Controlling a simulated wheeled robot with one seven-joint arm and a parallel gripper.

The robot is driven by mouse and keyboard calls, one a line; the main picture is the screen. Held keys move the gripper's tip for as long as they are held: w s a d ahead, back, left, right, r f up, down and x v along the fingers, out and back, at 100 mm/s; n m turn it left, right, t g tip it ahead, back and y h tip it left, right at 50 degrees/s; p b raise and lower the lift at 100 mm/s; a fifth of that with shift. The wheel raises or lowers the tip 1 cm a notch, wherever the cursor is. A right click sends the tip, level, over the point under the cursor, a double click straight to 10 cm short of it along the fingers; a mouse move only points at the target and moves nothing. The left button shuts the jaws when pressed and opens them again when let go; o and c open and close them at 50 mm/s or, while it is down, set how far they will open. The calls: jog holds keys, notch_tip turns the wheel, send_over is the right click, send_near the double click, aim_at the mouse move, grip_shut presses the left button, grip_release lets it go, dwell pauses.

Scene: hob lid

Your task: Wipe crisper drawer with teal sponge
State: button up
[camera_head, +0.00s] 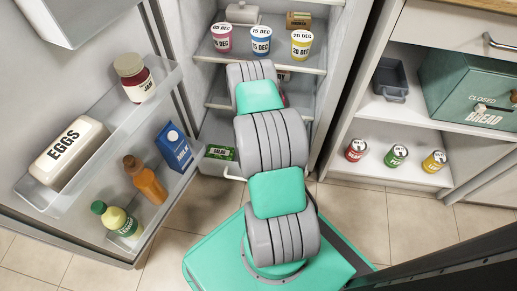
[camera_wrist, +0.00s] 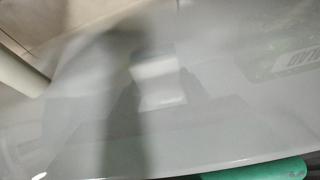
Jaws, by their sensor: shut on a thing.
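The crisper drawer (camera_head: 207,168) is low in the open fridge, with a green salad pack (camera_head: 220,152) showing at it. In the wrist view, a pale, glossy, see-through panel of the drawer (camera_wrist: 215,125) fills most of the picture, and the green pack (camera_wrist: 295,55) shows blurred through it. The teal sponge (camera_wrist: 262,169) shows as a strip at the lower right of the wrist view, close by the drawer's lower edge. In the head view my arm hides gripper and sponge. I cannot tell whether the sponge touches the drawer.
Dated tubs (camera_head: 261,40) stand on the fridge shelf above. The open door at left holds an egg box (camera_head: 70,152), jam (camera_head: 134,78), milk (camera_head: 174,146) and bottles (camera_head: 146,180). A shelf unit at right holds a bread bin (camera_head: 470,88) and several cans (camera_head: 396,155).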

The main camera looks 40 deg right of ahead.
jog(key=shift+w+r+p, duration=0.1)
jog(key=shift+r+p, duration=2.1)
jog(key=shift+r, duration=1.05)
